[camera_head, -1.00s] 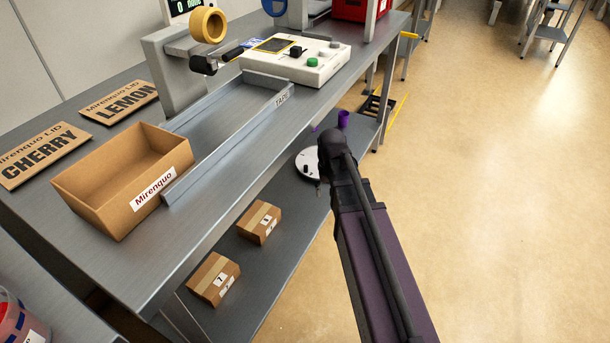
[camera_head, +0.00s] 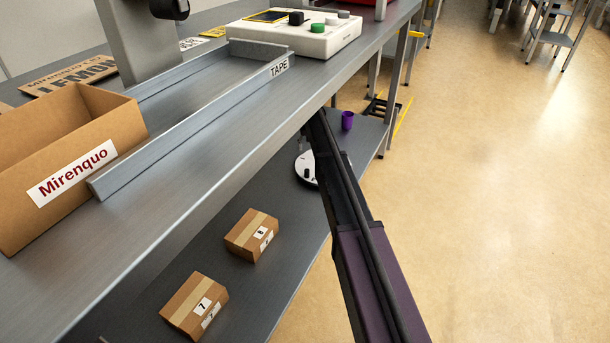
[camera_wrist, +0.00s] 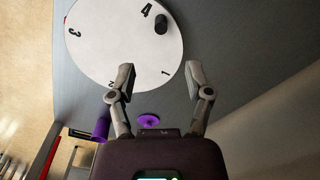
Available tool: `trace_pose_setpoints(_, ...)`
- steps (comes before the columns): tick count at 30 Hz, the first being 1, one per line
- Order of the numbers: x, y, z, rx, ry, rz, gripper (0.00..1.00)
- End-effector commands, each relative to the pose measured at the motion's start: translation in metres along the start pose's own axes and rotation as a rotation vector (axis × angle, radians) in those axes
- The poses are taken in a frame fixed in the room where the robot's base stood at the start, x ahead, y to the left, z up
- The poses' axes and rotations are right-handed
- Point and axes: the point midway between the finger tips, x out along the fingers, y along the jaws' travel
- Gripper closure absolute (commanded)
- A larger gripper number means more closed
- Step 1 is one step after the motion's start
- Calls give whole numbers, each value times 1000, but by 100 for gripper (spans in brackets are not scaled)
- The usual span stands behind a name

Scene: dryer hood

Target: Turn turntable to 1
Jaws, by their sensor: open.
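The turntable (camera_wrist: 112,40) is a white round disc on the lower shelf, with black numbers 1, 2, 3 and 4 near its rim. A short black knob (camera_wrist: 161,23) stands on it near the 4. The 1 and 2 lie at the rim on the side nearest my gripper. My gripper (camera_wrist: 158,78) is open and empty, its left fingertip over the disc's rim by the 2 and its right fingertip just beyond the rim. I cannot tell the height gap. In the head view the turntable (camera_head: 303,170) is partly hidden by my arm, and my gripper is hidden.
A purple cup (camera_head: 347,120) stands on the lower shelf, near a purple round piece (camera_wrist: 149,121). Two small cartons, 8 (camera_head: 252,235) and 7 (camera_head: 195,305), sit on the same shelf. The upper worktop (camera_head: 175,170) overhangs the shelf.

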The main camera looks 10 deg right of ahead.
Motion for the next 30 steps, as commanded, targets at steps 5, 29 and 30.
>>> trace_pose_setpoints(5, 6, 0, -13, 1, 0, 0, 35)
trace_pose_setpoints(29, 25, -2, -12, -1, 0, 0, 35)
trace_pose_setpoints(30, 28, -2, -12, -1, 0, 0, 35)
